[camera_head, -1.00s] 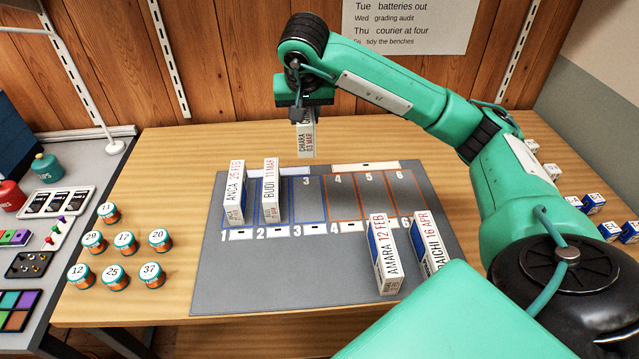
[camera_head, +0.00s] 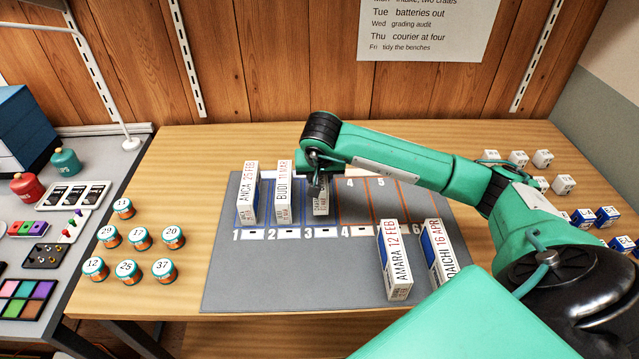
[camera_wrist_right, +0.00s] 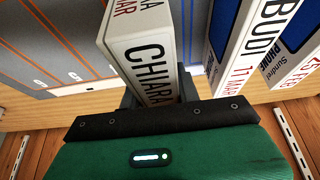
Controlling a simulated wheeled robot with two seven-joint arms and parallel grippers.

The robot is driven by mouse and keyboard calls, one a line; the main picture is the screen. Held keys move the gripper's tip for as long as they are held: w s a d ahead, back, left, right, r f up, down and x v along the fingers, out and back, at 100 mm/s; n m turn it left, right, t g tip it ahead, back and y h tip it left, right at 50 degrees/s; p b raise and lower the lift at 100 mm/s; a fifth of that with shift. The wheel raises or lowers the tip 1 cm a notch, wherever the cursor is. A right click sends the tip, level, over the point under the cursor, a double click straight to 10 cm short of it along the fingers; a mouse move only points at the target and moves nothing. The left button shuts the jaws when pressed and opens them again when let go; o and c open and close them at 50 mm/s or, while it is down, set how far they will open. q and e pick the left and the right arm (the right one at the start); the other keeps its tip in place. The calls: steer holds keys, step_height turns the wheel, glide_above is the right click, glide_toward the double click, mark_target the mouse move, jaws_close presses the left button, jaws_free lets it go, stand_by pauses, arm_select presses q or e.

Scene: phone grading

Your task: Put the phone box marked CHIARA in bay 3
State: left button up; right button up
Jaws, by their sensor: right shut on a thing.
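The white phone box marked CHIARA (camera_head: 321,204) is upright in bay 3 of the grey mat (camera_head: 260,280), partly hidden by my right gripper (camera_head: 316,184). In the right wrist view the CHIARA box (camera_wrist_right: 148,62) sits between the jaws of my right gripper (camera_wrist_right: 158,98), which is shut on it. I cannot tell whether its base touches the mat. The BUDI box (camera_head: 284,195) stands in bay 2, just left of it. The ANCA box (camera_head: 248,195) stands in bay 1. My left gripper is not in view.
The AMARA box (camera_head: 394,262) and the DAICHI box (camera_head: 442,255) stand at the mat's front right. Bays 4 and 5 look empty, partly under my arm. Several numbered jars (camera_head: 139,238) stand left of the mat. Small boxes (camera_head: 563,185) lie at the right.

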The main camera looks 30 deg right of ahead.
step_height(320, 180, down, 3)
steer(key=shift+r, duration=0.2)
steer(key=shift+f, duration=0.2)
steer(key=o, duration=1.1)
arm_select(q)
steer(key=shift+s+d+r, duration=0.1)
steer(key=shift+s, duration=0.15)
arm_select(e)
steer(key=shift+o, duration=0.2)
